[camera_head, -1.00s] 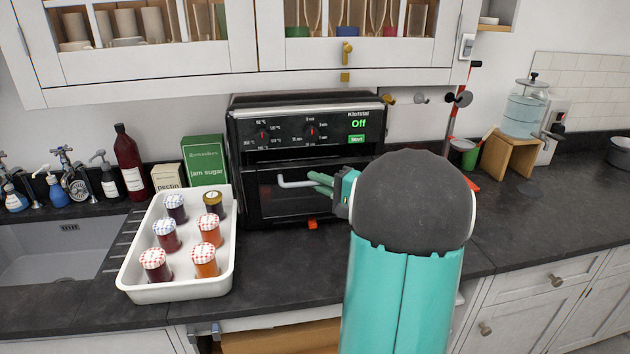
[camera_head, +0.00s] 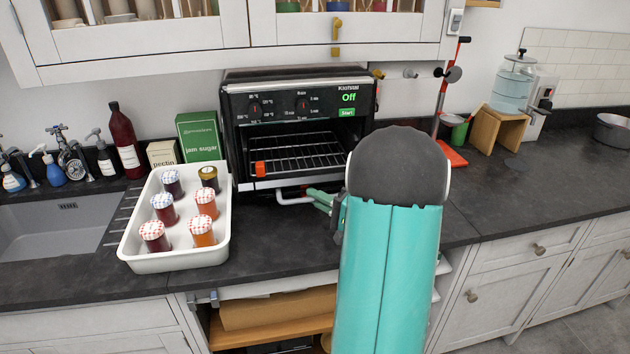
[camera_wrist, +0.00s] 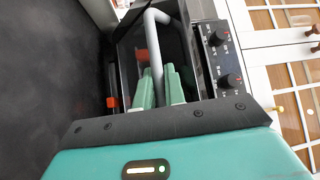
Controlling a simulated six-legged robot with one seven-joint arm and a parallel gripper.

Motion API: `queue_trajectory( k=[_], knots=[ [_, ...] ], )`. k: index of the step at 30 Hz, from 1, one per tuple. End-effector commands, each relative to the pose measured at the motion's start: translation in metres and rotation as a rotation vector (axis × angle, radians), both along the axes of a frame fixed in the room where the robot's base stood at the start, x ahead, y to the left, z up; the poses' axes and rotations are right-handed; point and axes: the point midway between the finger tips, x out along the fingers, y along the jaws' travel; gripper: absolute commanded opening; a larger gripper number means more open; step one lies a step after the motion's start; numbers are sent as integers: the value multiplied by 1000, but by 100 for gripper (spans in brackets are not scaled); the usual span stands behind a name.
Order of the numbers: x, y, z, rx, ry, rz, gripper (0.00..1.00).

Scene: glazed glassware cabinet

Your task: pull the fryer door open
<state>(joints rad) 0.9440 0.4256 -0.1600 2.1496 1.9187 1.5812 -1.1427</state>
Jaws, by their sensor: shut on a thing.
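The black fryer (camera_head: 296,133) stands on the dark counter under the wall cabinet, its panel reading "Off". Its front is open, and a wire rack (camera_head: 300,155) shows inside. The door has swung down low in front, mostly seen edge-on, with its pale bar handle (camera_head: 292,198) at the lower front. My gripper (camera_head: 322,199) is at the right part of this handle, its green fingers shut on it. In the wrist view the fingers (camera_wrist: 159,85) lie on both sides of the grey handle (camera_wrist: 155,50). My arm hides the fryer's lower right side.
A white tray (camera_head: 126,250) with several jam jars stands on the counter close left of the fryer. A jam sugar box (camera_head: 200,137) is behind it. The counter to the right (camera_head: 540,185) is mostly clear.

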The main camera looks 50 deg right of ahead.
Motion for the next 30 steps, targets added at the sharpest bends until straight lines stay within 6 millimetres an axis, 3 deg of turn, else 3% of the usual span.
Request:
queue_trajectory(
  k=[6,12,30],
  knots=[
    [-12,3,-30,4,1,-8,0],
    [-15,6,-47,5,2,-7,0],
    [-15,9,-56,2,2,-4,0]
  ],
)
